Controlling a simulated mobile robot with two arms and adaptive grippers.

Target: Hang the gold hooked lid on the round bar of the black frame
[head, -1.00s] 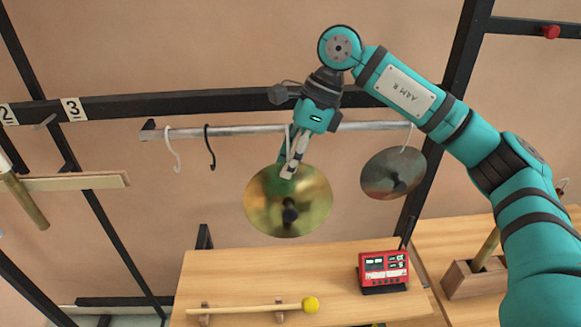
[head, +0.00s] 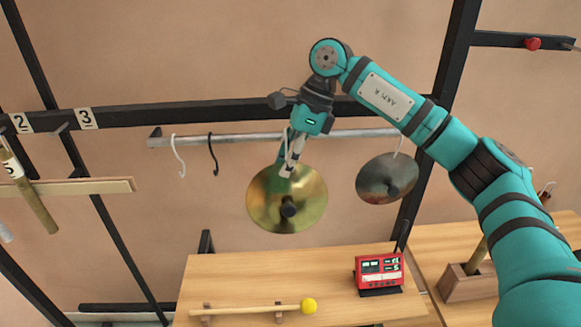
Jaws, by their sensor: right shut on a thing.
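The gold lid (head: 258,205), a shiny round disc with a dark knob at its middle, hangs in front of the wall, below the round bar (head: 365,134). My right gripper (head: 291,167) points down and is shut on the lid at its upper part. The gripper's body covers part of the bar, and I cannot tell whether the lid's hook is over the bar. The grey bar runs across the black frame (head: 225,108). My left gripper is not in view.
A white hook (head: 178,157) and a black hook (head: 213,155) hang empty on the bar's left part. A darker lid (head: 375,181) hangs at its right. Below, a wooden table (head: 230,275) bears a yellow-headed mallet (head: 309,305) and a red device (head: 378,270).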

